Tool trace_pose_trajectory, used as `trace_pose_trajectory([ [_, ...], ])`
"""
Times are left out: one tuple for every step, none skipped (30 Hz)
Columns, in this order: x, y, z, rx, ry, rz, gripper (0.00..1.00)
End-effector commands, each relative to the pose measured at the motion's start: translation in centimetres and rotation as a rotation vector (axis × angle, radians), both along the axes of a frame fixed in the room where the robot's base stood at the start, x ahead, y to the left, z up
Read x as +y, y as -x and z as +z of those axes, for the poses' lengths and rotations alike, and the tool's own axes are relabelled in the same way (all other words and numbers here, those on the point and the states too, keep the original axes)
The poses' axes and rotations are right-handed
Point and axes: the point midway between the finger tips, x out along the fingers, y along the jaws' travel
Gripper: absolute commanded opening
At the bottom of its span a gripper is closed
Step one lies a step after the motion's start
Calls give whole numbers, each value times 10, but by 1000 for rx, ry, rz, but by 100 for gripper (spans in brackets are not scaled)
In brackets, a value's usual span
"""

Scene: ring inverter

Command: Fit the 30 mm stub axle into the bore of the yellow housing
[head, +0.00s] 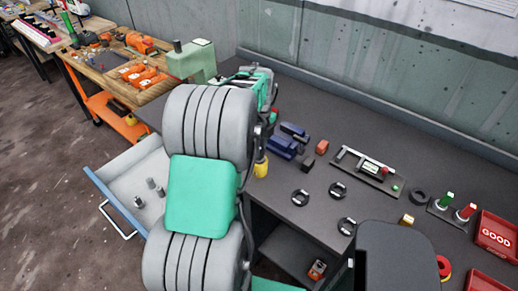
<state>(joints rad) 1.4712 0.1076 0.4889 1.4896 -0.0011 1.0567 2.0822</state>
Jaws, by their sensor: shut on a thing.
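A small yellow part (262,166), which looks like the yellow housing, stands on the dark bench close to its front edge. My arm hides its left side, and its bore cannot be made out. Small grey metal cylinders stand in the open drawer at the left, one at its front (138,202) and others (151,184) behind it. Their sizes cannot be told from here. My arm rises through the middle of the view, and its far end reaches over the back of the bench. The jaws and anything between them are hidden behind my arm.
Black rings (300,197), dark blue blocks (284,147) and a measuring gauge (370,170) lie on the bench. A red GOOD bin (497,236) stands at the right. A light green block (192,60) and orange parts are on the wooden table at upper left. The drawer (108,185) juts out.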

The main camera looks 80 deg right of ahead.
Motion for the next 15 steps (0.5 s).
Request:
trace_pose_trajectory([
  [0,0,-2,0,1,0,0],
  [0,0,-3,0,1,0,0],
  [0,0,-4,0,1,0,0],
  [0,0,-4,0,1,0,0],
  [0,0,-5,0,1,-1,0],
  [0,0,-6,0,1,-1,0],
  [0,0,-7,0,1,-1,0],
  [0,0,-8,0,1,-1,0],
  [0,0,-9,0,1,-1,0],
  [0,0,-8,-1,1,-1,21],
  [0,0,-8,-1,1,-1,24],
  [0,0,-8,-1,1,-1,27],
  [0,0,-8,0,1,-1,30],
  [0,0,-8,0,1,-1,32],
  [0,0,-8,0,1,0,35],
])
